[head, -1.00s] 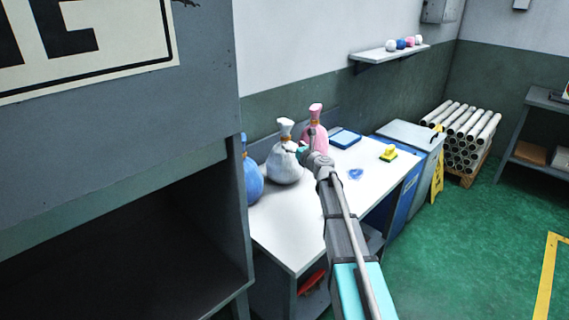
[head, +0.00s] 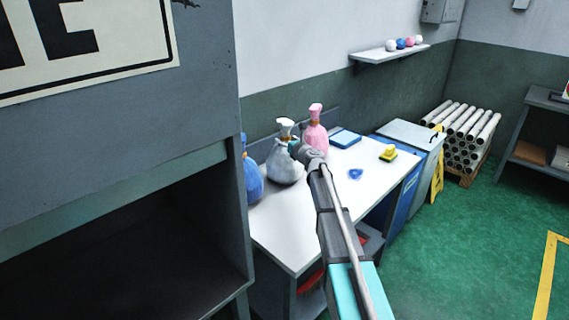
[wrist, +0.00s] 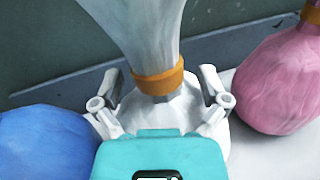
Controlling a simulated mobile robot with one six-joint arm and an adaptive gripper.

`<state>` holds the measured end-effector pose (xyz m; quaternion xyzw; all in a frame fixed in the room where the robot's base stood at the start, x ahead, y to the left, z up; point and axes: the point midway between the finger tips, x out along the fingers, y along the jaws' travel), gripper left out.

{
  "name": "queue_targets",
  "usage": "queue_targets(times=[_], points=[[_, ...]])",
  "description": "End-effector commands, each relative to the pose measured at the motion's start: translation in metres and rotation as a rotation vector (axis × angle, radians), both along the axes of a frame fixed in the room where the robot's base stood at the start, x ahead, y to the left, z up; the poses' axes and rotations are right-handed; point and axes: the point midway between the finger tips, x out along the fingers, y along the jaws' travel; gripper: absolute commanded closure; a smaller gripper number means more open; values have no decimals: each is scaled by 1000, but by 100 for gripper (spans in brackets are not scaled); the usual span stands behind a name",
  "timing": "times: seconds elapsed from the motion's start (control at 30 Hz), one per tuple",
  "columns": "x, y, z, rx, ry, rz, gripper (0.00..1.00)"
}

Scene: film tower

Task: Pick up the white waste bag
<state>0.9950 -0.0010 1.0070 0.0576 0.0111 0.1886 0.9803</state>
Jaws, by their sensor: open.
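The white waste bag (head: 284,166) stands upright on the white table (head: 290,228), tied at the neck with an orange band. In the wrist view the bag's neck (wrist: 155,84) rises between the fingers of my gripper (wrist: 157,88). The gripper is open, with one finger on each side of the neck near the band. I cannot tell whether either finger touches the bag. In the head view my arm covers the bag's right edge and most of the gripper.
A blue bag (head: 252,178) stands close on the left and a pink bag (head: 315,138) close on the right. A wall (wrist: 60,70) is behind.

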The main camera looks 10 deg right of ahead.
Motion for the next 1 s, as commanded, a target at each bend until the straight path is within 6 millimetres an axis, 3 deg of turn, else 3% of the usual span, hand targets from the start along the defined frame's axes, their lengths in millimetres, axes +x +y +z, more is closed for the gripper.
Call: queue_targets(times=[0.17, 0.6, 0.67, 1.0], points=[[0, 0, 0, 0, 0, 0, 9], [0, 0, 0, 0, 0, 0, 91], [0, 0, 0, 0, 0, 0, 100], [0, 0, 1, 1, 0, 0, 100]])
